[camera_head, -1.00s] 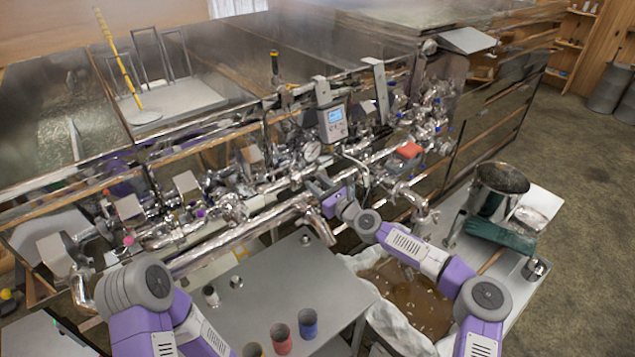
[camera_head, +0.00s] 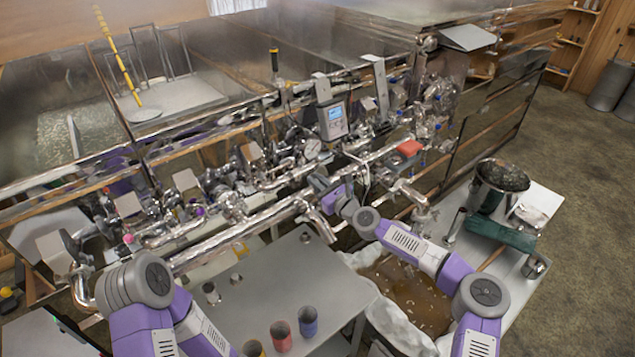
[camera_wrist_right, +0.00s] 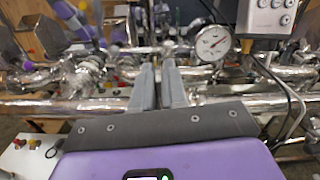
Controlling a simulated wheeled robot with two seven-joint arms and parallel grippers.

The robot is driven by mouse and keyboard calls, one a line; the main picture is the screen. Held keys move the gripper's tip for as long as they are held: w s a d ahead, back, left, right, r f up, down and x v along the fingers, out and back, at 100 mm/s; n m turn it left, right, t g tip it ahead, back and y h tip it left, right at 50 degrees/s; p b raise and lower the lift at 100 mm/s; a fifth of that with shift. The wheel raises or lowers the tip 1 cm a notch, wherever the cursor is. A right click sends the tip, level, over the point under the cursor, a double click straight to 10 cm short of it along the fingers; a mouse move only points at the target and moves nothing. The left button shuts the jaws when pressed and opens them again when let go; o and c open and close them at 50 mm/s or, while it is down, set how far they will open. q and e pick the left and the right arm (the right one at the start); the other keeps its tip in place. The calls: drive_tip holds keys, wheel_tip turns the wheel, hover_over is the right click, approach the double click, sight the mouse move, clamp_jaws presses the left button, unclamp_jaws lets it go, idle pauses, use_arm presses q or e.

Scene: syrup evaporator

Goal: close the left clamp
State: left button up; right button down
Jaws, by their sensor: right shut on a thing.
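My right gripper (camera_head: 318,184) is at the shiny pipework (camera_head: 270,215) on the front of the evaporator. In the right wrist view its two fingers (camera_wrist_right: 157,78) point at the pipes and stand close together, shut on a small part. That part seems to be the left clamp, but it is mostly hidden by the fingers and I cannot make out its shape. A round dial gauge (camera_wrist_right: 212,42) is just right of the fingertips. My left arm shows at the lower left of the head view, but its gripper is not in view.
A grey control box (camera_head: 333,121) and its cables are close to the right gripper. Below is a grey table with a red cup (camera_head: 281,336) and a blue cup (camera_head: 308,321). A metal bucket (camera_head: 492,190) and green gloves (camera_head: 500,234) are at the right.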

drive_tip(key=s+a+n+b, duration=0.1)
drive_tip(key=b, duration=0.2)
drive_tip(key=s+a+f+n+b, duration=0.1)
drive_tip(key=n+b, duration=0.1)
drive_tip(key=b, duration=0.1)
drive_tip(key=s+a+f+n+b, duration=0.1)
drive_tip(key=a+n+b, duration=0.1)
drive_tip(key=b, duration=0.1)
drive_tip(key=shift+s+a+f+n+b, duration=0.15)
drive_tip(key=shift+a+n+b, duration=0.1)
drive_tip(key=shift+n+b, duration=0.3)
drive_tip(key=shift+s+a+f+n+b, duration=0.15)
drive_tip(key=shift+a+n+b, duration=0.1)
drive_tip(key=shift+n+b, duration=0.3)
drive_tip(key=c, duration=1.2)
unclamp_jaws()
drive_tip(key=shift+c, duration=0.2)
drive_tip(key=b+v, duration=0.1)
drive_tip(key=v, duration=0.6)
drive_tip(key=shift+s+b, duration=0.2)
drive_tip(key=shift+b, duration=0.2)
